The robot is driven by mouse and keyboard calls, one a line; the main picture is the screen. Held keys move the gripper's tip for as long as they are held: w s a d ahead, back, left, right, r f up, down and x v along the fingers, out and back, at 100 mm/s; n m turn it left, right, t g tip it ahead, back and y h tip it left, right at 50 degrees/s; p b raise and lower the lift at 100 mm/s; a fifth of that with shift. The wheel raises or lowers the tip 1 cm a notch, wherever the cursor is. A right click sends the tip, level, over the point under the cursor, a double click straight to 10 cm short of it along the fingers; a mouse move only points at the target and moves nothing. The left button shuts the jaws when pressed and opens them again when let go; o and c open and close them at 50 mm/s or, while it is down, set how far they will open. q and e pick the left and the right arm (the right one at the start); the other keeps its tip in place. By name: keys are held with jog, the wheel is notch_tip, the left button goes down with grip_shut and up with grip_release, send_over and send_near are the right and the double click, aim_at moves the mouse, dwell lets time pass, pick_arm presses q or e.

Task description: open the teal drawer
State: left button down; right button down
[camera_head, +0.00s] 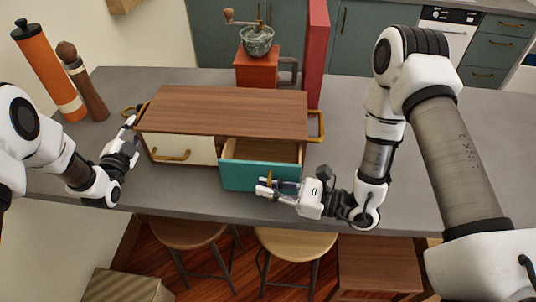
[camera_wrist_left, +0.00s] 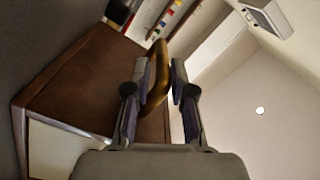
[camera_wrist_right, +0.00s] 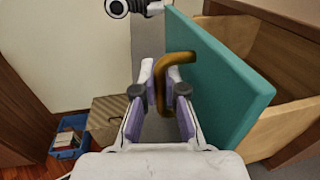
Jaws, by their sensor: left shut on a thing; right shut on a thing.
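The teal drawer (camera_head: 250,177) is pulled partway out of the right side of a wooden box (camera_head: 220,105); its inside looks empty. It also shows in the right wrist view (camera_wrist_right: 225,80). My right gripper (camera_head: 268,186) is shut on the drawer's brass handle (camera_wrist_right: 163,80). A cream drawer (camera_head: 182,149) with a brass handle sits shut on the left. My left gripper (camera_head: 130,128) is shut on the brass side handle (camera_wrist_left: 157,75) at the box's left end. A similar side handle (camera_head: 318,126) is on the right end.
A red coffee grinder (camera_head: 256,68) and a tall red object (camera_head: 316,50) stand behind the box. An orange cylinder (camera_head: 47,68) and a brown mill (camera_head: 82,85) stand at the back left. Stools (camera_head: 295,243) stand below the grey counter's front edge.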

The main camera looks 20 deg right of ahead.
jog(key=shift+s+a+f, duration=0.1)
jog(key=shift+s+a, duration=0.15)
jog(key=shift+s, duration=0.4)
jog(key=shift+s+a+f, duration=0.1)
jog(key=shift+s+a, duration=0.15)
jog(key=shift+s, duration=0.35)
jog(key=shift+s+a, duration=0.25)
jog(key=shift+s, duration=0.4)
jog(key=c, duration=1.1)
grip_release()
jog(key=shift+w+d+r, duration=0.1)
jog(key=v, duration=1.2)
